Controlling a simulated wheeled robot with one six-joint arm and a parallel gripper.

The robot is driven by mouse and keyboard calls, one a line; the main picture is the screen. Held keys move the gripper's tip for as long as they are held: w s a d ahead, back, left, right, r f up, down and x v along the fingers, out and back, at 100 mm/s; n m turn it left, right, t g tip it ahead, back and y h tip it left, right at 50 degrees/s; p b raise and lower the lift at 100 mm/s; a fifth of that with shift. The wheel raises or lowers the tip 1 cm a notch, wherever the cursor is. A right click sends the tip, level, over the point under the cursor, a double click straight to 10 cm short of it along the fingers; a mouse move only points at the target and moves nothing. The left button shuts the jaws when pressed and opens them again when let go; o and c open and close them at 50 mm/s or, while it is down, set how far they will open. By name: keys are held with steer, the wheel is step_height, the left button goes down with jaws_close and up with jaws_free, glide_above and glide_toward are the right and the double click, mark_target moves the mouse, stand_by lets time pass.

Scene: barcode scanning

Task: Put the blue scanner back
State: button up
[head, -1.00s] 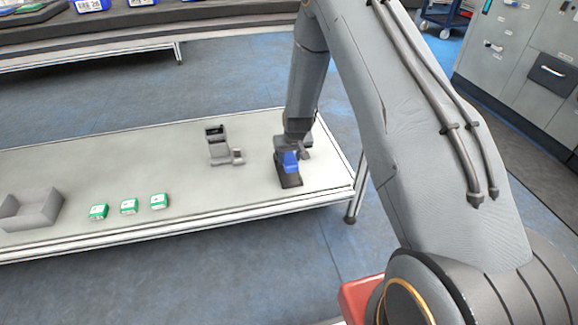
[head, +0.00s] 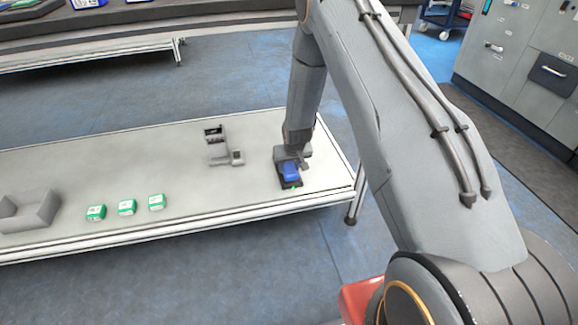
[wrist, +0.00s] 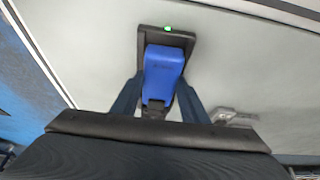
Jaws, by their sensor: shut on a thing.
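The blue scanner (head: 290,170) is at its black cradle (head: 289,184) near the right end of the table. In the wrist view the scanner (wrist: 163,72) lies over the black cradle (wrist: 191,43), whose green light is lit. My gripper (wrist: 157,100) is shut on the scanner, one finger on each side of its lower part. In the head view my gripper (head: 290,158) comes down from behind the scanner. I cannot tell whether the scanner is fully seated; the contact beneath it is hidden.
The table (head: 250,190) also holds a grey stand (head: 217,145) left of the cradle. Three green-and-white boxes (head: 127,207) stand in a row near the front edge. A grey open bin (head: 30,212) is at the far left. The table between is clear.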

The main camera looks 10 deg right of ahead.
steer(key=o, duration=1.2)
steer(key=shift+o, duration=0.2)
steer(key=shift+r, duration=0.6)
steer(key=p+v, duration=0.4)
steer(key=v, duration=0.8)
steer(key=s+a+r+n+g, duration=0.2)
steer(key=s+a+r+n, duration=0.1)
steer(key=s+a+r, duration=1.35)
steer(key=s+a+r+n+g, duration=0.1)
steer(key=s+r, duration=0.3)
steer(key=s, duration=0.7)
steer(key=s+r+n+g, duration=0.1)
steer(key=s+r, duration=0.3)
steer(key=s, duration=0.8)
steer(key=shift+s+a+n+g+y, duration=0.15)
steer(key=shift+a+n+g+y, duration=0.2)
steer(key=shift+n, duration=0.25)
